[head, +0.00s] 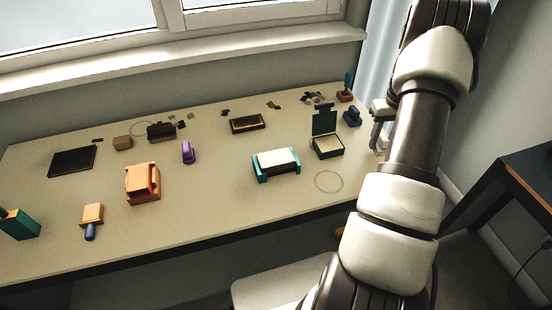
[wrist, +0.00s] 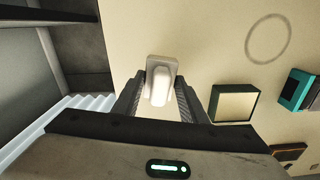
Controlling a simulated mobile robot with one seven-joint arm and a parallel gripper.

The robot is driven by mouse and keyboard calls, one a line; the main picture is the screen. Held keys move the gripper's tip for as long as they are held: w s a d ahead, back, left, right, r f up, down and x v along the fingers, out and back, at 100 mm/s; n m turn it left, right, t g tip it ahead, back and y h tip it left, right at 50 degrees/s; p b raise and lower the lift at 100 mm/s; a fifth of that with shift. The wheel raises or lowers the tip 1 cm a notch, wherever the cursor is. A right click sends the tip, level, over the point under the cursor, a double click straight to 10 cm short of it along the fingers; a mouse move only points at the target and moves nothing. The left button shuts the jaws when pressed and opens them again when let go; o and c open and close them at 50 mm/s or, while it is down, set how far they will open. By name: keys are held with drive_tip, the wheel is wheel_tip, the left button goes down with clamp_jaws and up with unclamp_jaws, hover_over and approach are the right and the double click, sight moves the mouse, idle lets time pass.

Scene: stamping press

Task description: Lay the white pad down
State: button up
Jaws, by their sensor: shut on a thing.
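My gripper (wrist: 161,76) is shut on the white pad (wrist: 160,88), a small pale block with a broader base and a narrower rounded part. It sits between the two dark fingers, above the beige table. I cannot tell whether it touches the table. In the head view my gripper (head: 379,128) is at the table's right end, partly hidden by my arm, and the pad cannot be made out there.
An open green box (head: 326,146) and a drawn ring (head: 328,181) lie left of my gripper; a teal holder with a white top (head: 276,164) is farther left. Bare table (wrist: 205,35) surrounds the pad.

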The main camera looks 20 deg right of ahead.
drive_tip(key=shift+f+b, duration=0.8)
drive_tip(key=shift+f, duration=0.55)
drive_tip(key=o, duration=1)
wheel_tip(320, 180, up, 18)
drive_tip(key=p, duration=0.1)
drive_tip(key=shift+f, duration=0.25)
